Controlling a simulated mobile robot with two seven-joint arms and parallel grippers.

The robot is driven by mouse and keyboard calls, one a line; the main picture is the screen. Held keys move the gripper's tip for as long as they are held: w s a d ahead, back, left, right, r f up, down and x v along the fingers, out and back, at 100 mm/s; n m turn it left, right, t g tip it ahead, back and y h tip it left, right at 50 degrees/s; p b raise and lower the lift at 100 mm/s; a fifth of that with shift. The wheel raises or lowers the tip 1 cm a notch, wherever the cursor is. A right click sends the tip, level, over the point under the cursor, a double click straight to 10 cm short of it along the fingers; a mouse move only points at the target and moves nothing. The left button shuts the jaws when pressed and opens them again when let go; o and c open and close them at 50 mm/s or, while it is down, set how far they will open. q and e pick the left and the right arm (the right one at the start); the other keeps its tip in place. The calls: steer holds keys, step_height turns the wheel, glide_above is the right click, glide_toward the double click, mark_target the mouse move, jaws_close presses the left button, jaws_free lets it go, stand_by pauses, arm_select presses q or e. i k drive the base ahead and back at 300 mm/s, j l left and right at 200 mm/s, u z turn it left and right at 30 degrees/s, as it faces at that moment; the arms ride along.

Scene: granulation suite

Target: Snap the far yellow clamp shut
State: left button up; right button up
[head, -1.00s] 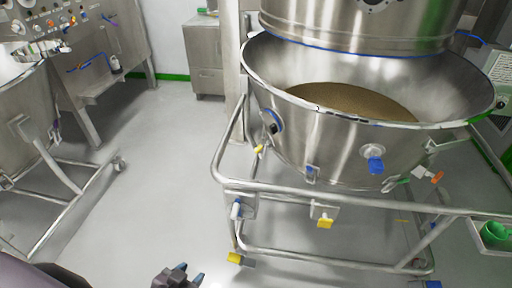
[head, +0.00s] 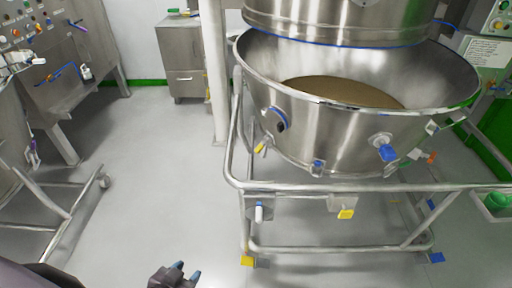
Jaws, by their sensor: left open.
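A steel bowl (head: 335,135) of brown granules sits in a tubular trolley frame (head: 300,187). A small yellow clamp lever (head: 260,148) is on the bowl's left flank, above the frame's top rail. It slants out from the bowl; I cannot tell whether it is latched. A second yellow piece (head: 346,213) hangs from a bracket under the front rail, nearer me. My left gripper (head: 180,273) is low at the bottom edge, over open floor. It is open, empty and well apart from the bowl and both yellow pieces. My right gripper is out of view.
The trolley's rail and caster with a yellow pedal (head: 247,261) stand to the right of my left gripper. Another steel trolley (head: 70,205) is at the left. A steel cabinet (head: 183,60) stands at the back. The floor (head: 150,165) between them is clear.

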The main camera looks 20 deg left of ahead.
mark_target(260, 146)
steer(key=k+j+z, duration=0.1)
steer(key=j+z, duration=0.15)
steer(key=j, duration=0.6)
steer(key=j+z, duration=0.3)
steer(key=j, duration=0.55)
steer(key=i+j+z, duration=0.15)
steer(key=j, duration=0.3)
steer(key=j+z, duration=0.15)
steer(key=j, duration=0.25)
steer(key=i+j+z, duration=0.2)
steer(key=j+z, duration=0.2)
steer(key=j, duration=0.9)
steer(key=j+z, duration=0.45)
steer(key=j, duration=0.8)
steer(key=i+j, duration=0.2)
steer(key=i+z, duration=0.05)
steer(key=i, duration=0.05)
